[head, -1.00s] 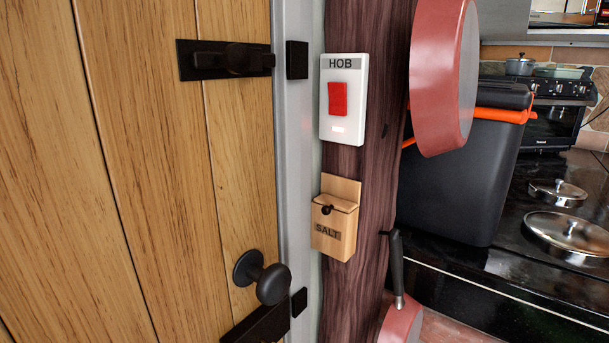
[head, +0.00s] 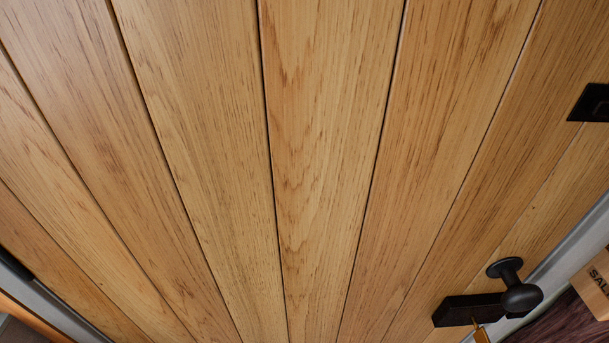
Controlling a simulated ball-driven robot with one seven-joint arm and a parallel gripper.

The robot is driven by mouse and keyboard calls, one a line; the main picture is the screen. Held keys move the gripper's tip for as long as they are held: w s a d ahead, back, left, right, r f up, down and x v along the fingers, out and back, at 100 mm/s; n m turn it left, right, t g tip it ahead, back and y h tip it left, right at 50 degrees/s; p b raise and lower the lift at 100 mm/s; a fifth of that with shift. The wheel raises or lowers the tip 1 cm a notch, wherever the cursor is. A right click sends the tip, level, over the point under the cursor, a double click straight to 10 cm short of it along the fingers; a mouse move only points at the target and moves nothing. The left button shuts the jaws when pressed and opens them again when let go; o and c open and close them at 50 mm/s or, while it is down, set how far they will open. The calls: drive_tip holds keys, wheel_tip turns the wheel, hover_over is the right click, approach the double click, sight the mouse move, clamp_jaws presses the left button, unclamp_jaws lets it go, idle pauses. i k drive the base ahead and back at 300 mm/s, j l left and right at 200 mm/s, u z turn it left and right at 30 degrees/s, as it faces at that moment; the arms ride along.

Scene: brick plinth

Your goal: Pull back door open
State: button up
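The wooden plank door (head: 320,150) fills most of the head view and looks shut against its pale frame (head: 570,240) on the right. A round black door knob (head: 520,295) stands out near the door's lower right. A black lock box (head: 465,310) sits just below and left of the knob, with a brass-coloured piece (head: 480,334) at its lower edge. Part of a black bolt (head: 592,103) shows at the right edge. My gripper is not in view.
A wooden salt box (head: 595,283) hangs beyond the frame at the lower right, partly cut off. Dark wood (head: 565,322) shows below it. Another pale frame edge (head: 45,305) runs along the lower left.

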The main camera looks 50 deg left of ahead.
sight(171, 170)
drive_tip(key=u, duration=1.2)
